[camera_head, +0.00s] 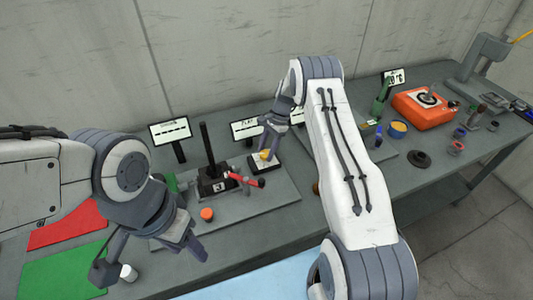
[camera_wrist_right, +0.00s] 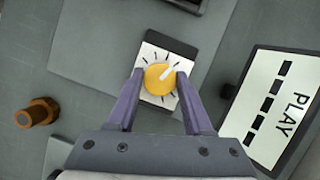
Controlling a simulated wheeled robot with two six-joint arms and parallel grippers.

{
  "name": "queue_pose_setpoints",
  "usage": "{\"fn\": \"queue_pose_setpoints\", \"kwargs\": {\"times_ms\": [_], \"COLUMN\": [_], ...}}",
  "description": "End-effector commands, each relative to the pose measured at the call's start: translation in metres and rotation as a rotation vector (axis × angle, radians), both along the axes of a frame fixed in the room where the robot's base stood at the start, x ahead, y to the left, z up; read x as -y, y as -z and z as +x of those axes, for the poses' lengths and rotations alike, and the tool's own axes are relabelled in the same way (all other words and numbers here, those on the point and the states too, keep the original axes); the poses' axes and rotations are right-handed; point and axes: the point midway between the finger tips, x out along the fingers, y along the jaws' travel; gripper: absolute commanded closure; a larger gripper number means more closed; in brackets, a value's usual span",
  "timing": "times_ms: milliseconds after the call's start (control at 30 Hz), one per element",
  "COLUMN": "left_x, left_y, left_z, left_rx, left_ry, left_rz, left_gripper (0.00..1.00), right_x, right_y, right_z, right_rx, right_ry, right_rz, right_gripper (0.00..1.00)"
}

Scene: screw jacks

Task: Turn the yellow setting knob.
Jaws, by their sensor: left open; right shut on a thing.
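The yellow setting knob (camera_wrist_right: 159,79) sits on a white dial plate (camera_wrist_right: 152,52) with dark tick marks, on a black base. A white pointer mark on the knob points to the upper right in the right wrist view. My right gripper (camera_wrist_right: 154,84) is shut on the knob, one purple finger on each side. In the head view the knob (camera_head: 265,154) shows small below my right gripper (camera_head: 268,146). My left gripper (camera_head: 190,252) is open and empty over the front of the bench, away from the knob.
A sign reading PLAY (camera_wrist_right: 281,106) stands beside the dial. A black post device (camera_head: 213,182) with a red-handled lever (camera_head: 247,180) stands left of it, with an orange cap (camera_head: 207,214) in front. A brown bolt (camera_wrist_right: 37,112) lies nearby. An orange case (camera_head: 424,108) is further right.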

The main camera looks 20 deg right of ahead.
Motion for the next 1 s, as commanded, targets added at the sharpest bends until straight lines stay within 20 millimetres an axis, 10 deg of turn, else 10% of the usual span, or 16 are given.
{"fn": "queue_pose_setpoints", "kwargs": {"times_ms": [1000], "left_x": [0.0], "left_y": [0.043], "left_z": [0.0], "left_rx": [0.0], "left_ry": [-0.001], "left_rz": [0.0], "left_gripper": [0.5], "right_x": [0.0], "right_y": [-0.002], "right_z": [0.003], "right_rx": [0.005], "right_ry": [-0.386], "right_rz": [-0.003], "right_gripper": [1.0]}}
